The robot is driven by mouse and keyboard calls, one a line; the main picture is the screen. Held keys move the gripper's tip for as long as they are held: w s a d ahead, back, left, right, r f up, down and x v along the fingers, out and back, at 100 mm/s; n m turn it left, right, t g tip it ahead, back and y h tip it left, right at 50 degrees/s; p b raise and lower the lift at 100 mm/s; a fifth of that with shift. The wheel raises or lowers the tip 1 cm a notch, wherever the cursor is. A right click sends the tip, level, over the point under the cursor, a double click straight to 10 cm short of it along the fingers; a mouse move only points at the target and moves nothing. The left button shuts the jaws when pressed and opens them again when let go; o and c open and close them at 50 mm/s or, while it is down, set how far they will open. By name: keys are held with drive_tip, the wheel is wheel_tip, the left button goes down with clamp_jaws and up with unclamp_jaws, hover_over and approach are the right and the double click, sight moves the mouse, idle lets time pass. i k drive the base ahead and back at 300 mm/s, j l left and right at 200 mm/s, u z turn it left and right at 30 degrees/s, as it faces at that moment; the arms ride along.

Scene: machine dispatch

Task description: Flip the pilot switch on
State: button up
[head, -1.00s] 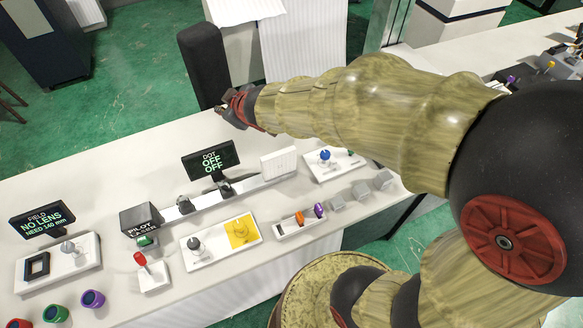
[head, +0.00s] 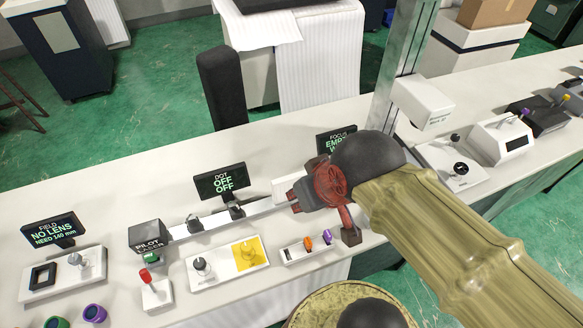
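The dark box labelled PILOT LASER (head: 148,236) stands at the left of the bench, with a small green part (head: 151,258) on its near side. In front of it, a red-tipped lever (head: 146,276) stands up from a small white base (head: 157,296); it looks like the pilot switch. The DOT screen (head: 221,182) reads OFF, OFF. My gripper (head: 297,200) appears as the dark and red end of the arm, above the bench to the right of the DOT screen and well away from the lever. Its fingers are too unclear to tell open or shut.
A white plate with a yellow square (head: 249,253) and a small tray (head: 306,249) of coloured pieces lie right of the lever. The FIELD screen (head: 54,229) reads NO LENS. A black post (head: 222,88) rises behind the bench. Purple and green cylinders stand front left.

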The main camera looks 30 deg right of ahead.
sight(145, 276)
drive_tip(key=u, duration=1.6)
